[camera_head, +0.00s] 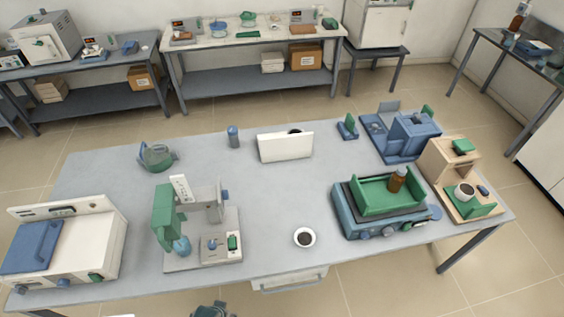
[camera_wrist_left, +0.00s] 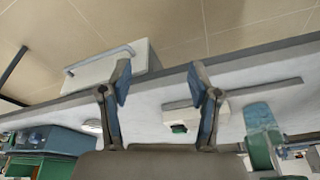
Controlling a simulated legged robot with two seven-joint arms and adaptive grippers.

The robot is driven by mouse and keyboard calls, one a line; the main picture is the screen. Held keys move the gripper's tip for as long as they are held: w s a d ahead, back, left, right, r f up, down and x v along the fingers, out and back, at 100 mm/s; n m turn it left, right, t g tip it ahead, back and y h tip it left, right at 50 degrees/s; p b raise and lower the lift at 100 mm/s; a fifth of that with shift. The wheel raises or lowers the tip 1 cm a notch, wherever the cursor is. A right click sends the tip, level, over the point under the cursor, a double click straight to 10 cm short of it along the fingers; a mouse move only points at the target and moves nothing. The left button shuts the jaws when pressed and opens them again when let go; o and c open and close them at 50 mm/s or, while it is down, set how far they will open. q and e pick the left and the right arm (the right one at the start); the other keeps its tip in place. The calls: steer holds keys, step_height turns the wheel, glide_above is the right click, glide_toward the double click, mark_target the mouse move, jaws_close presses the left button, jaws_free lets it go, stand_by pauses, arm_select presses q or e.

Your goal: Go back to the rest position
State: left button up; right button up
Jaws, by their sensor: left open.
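My left gripper (camera_head: 212,311) shows only partly at the bottom edge of the head view, in front of the table's near edge and left of the drawer. In the left wrist view, its two fingers (camera_wrist_left: 160,80) are spread apart with nothing between them. The drawer with a bar handle (camera_wrist_left: 100,65) shows beyond the fingers in that view; it also shows under the table edge in the head view (camera_head: 289,281). My right gripper is not in view.
The grey table (camera_head: 330,200) holds a white furnace (camera_head: 90,250), a green-and-grey instrument (camera_head: 200,235), a dish of dark material (camera_head: 305,237), a blue device with a green tray (camera_head: 385,200), and a beige stand (camera_head: 445,160). The table's centre has free room.

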arm_select(q)
steer(key=s+a+f+g+b, duration=0.1)
steer(key=s+f+b, duration=0.35)
steer(key=f, duration=1.25)
steer(key=s+a+f+g+b, duration=0.1)
steer(key=s+f, duration=0.6)
steer(key=f, duration=1)
steer(key=s+a+f+b, duration=0.1)
steer(key=s+f+b, duration=0.1)
steer(key=s+f, duration=0.5)
steer(key=s, duration=0.2)
steer(key=shift+s+a+f, duration=0.15)
steer(key=shift+s+a, duration=0.05)
steer(key=shift+s, duration=0.1)
